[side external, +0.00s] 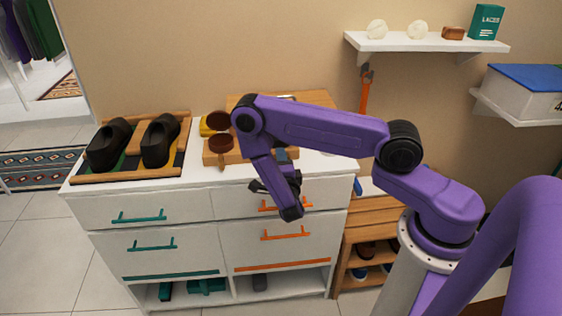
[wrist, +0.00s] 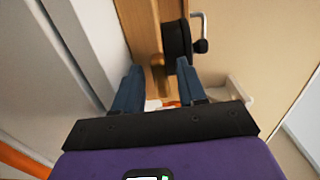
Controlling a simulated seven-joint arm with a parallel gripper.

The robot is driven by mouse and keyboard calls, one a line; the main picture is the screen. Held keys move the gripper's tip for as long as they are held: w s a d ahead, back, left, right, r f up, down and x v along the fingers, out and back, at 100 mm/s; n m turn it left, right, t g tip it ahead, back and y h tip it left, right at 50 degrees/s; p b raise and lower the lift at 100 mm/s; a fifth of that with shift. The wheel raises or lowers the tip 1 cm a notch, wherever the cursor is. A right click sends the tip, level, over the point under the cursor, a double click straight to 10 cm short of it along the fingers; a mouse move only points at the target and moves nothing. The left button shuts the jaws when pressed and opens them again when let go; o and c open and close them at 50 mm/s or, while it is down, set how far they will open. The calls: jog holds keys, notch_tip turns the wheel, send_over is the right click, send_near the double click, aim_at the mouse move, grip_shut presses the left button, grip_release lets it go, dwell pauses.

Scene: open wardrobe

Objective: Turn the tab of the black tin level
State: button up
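In the wrist view the black tin (wrist: 177,42) is round and stands against a wooden piece (wrist: 142,28). A metal tab (wrist: 198,20) with a dark knob juts from the tin's right side and points along the picture's vertical. My gripper (wrist: 158,66) is open, with its two blue-grey fingers apart and nothing visible held between them. The right fingertip overlaps the tin's lower edge in the picture; I cannot tell if they touch. The left fingertip is clear of the tin. In the side view my arm hides the tin, and the fingertips are not clear.
A white dresser (side external: 150,205) has teal and orange handles. On its top, black shoes (side external: 110,145) lie on a wooden rack at left, and a wooden block (side external: 230,156) with brown round items stands near my arm. A white shelf (side external: 400,42) hangs on the wall.

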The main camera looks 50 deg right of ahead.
jog(key=shift+r, duration=0.5)
jog(key=o, duration=0.6)
jog(key=r, duration=0.1)
jog(key=s+r, duration=0.1)
jog(key=r, duration=0.2)
jog(key=shift+s+a+r, duration=0.15)
jog(key=shift+s+r, duration=0.05)
jog(key=shift+s, duration=0.1)
jog(key=s+r, duration=0.1)
jog(key=r, duration=0.1)
jog(key=s+r, duration=0.1)
jog(key=s, duration=0.1)
jog(key=shift+s+a+r, duration=0.1)
jog(key=shift+a+r, duration=0.25)
jog(key=c, duration=0.6)
jog(key=s+a+r, duration=0.1)
jog(key=s+r, duration=0.3)
jog(key=s, duration=0.5)
jog(key=shift+a, duration=0.25)
